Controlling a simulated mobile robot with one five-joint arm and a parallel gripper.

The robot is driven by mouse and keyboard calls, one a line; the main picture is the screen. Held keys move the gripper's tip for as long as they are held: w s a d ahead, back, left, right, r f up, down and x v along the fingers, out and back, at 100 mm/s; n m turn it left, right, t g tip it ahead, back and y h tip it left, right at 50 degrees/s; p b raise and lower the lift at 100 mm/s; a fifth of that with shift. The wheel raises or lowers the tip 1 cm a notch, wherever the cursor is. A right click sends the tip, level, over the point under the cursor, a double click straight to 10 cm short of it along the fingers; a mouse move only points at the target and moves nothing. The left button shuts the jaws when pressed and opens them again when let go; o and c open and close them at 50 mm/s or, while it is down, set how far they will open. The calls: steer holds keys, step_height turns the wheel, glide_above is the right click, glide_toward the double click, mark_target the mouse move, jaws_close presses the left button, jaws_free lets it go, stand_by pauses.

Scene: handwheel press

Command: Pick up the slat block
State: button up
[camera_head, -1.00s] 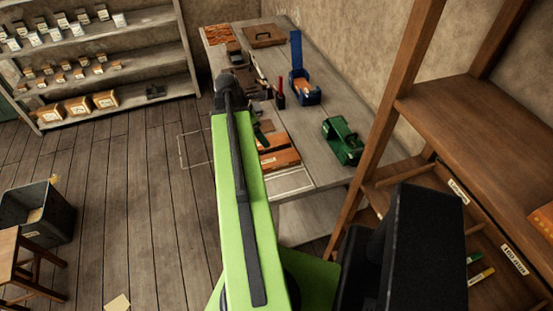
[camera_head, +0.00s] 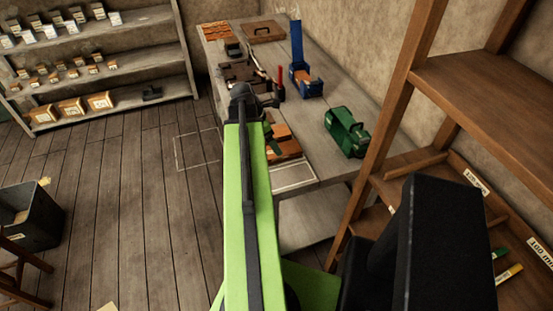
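The workbench (camera_head: 340,99) runs along the wall on the right. An orange-brown block (camera_head: 285,146) lies on its near part, partly hidden by my green arm. An orange slatted piece (camera_head: 217,31) lies at the bench's far left corner. I cannot tell for sure which of these is the slat block. My arm reaches forward over the bench's left edge. My gripper (camera_head: 268,128) is at its far end, close to the orange-brown block, mostly hidden by the arm. Whether it touches anything or holds anything does not show.
A blue press-like device (camera_head: 300,62), a red upright tool (camera_head: 280,82) and a green machine (camera_head: 346,128) stand on the bench. A wooden shelf (camera_head: 480,90) stands close on the right. A grey shelf (camera_head: 165,60) and a bin (camera_head: 42,215) are left. The floor between is clear.

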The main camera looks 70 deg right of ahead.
steer(key=b+x, duration=0.5)
steer(key=shift+w+a+f, duration=0.2)
steer(key=shift+w+a, duration=0.05)
steer(key=shift+a, duration=0.1)
steer(key=shift+s+d+f, duration=0.1)
steer(key=shift+r, duration=0.2)
steer(key=c, duration=1.8)
steer(key=shift+o, duration=0.2)
step_height(320, 180, up, 10)
steer(key=p, duration=1)
